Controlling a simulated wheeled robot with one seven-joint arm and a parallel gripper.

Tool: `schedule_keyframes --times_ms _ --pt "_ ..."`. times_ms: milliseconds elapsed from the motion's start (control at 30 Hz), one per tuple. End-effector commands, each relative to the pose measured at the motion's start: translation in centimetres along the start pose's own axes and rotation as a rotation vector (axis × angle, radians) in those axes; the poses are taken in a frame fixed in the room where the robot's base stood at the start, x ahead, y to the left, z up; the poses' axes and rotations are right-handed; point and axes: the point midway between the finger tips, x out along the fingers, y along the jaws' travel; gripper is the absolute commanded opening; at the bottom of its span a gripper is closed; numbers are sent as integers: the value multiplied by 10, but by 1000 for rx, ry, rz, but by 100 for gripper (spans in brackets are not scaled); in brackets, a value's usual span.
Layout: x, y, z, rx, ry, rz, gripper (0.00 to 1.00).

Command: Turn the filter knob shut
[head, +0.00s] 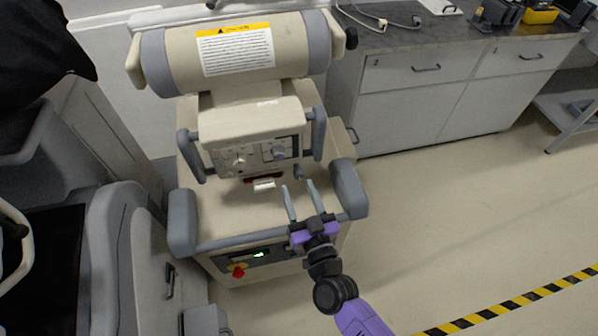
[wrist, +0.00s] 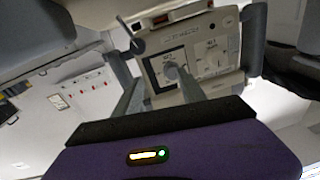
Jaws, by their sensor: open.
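The control panel (head: 258,157) is on the front of the beige machine's upper housing. A grey knob (head: 279,153) sits in a dark-framed field at its right, and a paler knob (head: 239,162) is at its left. In the wrist view the framed knob (wrist: 172,73) shows near the fingertips, with the other knob (wrist: 212,60) to its right. The labels are too small to read, so I cannot tell which is the filter knob. My gripper (head: 298,185) is open and empty, in front of and below the panel's right side. It also shows in the wrist view (wrist: 158,76).
Grey handles (head: 318,134) flank the panel. A short dark lever (head: 299,173) is below its right end. Grey padded bumpers (head: 348,188) edge the machine's lower deck. A red button (head: 238,271) is on the lower front. Open floor (head: 450,220) lies to the right.

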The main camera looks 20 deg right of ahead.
Motion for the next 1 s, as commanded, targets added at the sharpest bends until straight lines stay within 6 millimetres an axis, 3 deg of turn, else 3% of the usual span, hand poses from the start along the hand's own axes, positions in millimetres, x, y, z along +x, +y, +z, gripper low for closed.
schedule_keyframes --times_ms 100,167,367,800,1000 --pt "2 12 34 -64 -57 51 48" --pt "-2 18 43 -96 -75 69 48" --pt "1 22 42 -168 -73 82 48" --pt "61 27 46 -168 -71 81 48" --pt "74 29 47 -170 -72 81 48"
